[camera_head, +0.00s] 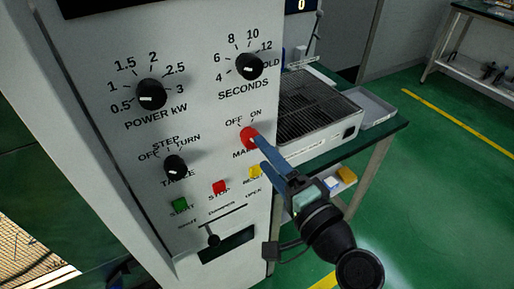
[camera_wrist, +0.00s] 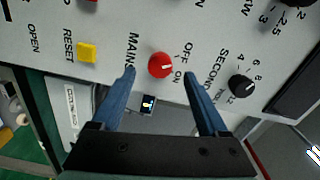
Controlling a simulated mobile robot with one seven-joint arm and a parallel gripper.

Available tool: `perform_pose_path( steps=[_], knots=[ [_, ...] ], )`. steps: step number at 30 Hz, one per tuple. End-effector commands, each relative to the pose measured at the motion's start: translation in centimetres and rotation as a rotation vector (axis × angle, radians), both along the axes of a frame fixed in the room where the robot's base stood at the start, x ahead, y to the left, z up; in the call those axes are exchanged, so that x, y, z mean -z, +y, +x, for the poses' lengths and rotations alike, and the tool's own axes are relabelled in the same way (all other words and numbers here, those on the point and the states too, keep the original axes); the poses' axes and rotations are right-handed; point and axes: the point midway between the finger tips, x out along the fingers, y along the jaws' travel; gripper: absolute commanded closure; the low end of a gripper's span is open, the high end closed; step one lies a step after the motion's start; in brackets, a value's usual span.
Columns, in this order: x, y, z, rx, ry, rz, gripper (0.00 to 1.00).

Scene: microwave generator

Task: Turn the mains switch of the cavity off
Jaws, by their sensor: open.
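The red mains switch (camera_head: 247,136) is a round knob on the pale front panel, under the OFF and ON labels. It shows whole in the wrist view (camera_wrist: 157,63), with a short white pointer mark on the side facing those labels. I cannot tell for sure which label the mark meets. My gripper (camera_head: 258,150) is open, with its blue fingers reaching toward the knob from the lower right. In the wrist view my gripper (camera_wrist: 161,73) has one finger on each side of the knob, with gaps. I cannot tell how far the tips are from the panel.
The seconds knob (camera_head: 249,66) is above and the power knob (camera_head: 151,94) upper left. The table knob (camera_head: 175,165), green start button (camera_head: 180,205), red stop button (camera_head: 219,187) and yellow reset button (camera_head: 255,171) lie around and below. A green bench (camera_head: 381,141) stands right.

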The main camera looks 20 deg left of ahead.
Motion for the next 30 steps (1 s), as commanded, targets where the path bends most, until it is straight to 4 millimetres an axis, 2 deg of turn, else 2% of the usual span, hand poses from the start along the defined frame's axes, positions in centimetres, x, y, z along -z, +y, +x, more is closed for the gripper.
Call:
perform_pose_path(
  steps=[1, 6, 12, 30],
  knots=[
    [0.3, -1.1, -0.8, 0.005, -0.001, -0.001, 0.23],
    [0.2, -3.9, -3.0, 0.004, -0.001, -0.001, 0.23],
    [0.1, -6.0, -4.6, 0.002, 0.0, -0.001, 0.23],
    [0.0, -6.4, -5.1, -0.001, -0.001, -0.001, 0.23]
  ],
)
